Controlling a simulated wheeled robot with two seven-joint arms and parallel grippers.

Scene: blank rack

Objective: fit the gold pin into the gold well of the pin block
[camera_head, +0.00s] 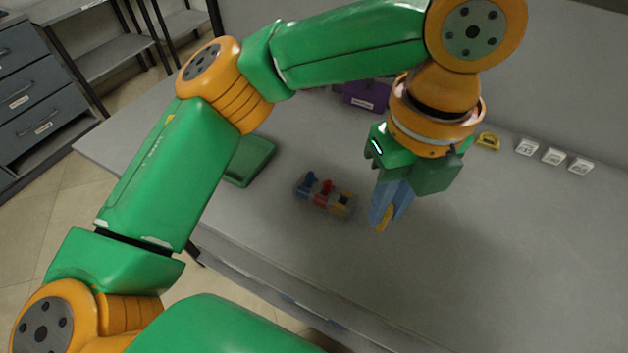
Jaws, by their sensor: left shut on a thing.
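The pin block (324,195) sits on the grey table left of my left gripper. It shows blue, red and gold parts along its length. A blue pin and a red pin appear to stand in its left and middle parts. My left gripper (384,216) points down over the table, just right of the block's gold end. It is shut on the gold pin (383,220), whose lower part shows below the blue fingers. The fingers hide the rest of the pin. The inside of the gold well is too small to make out. My right gripper is not in view.
A green tray (250,160) lies at the table's left. A purple box (366,94) stands at the back behind my arm. A yellow object (488,141) and three small white labelled blocks (553,156) line the back right. The front right of the table (520,260) is clear.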

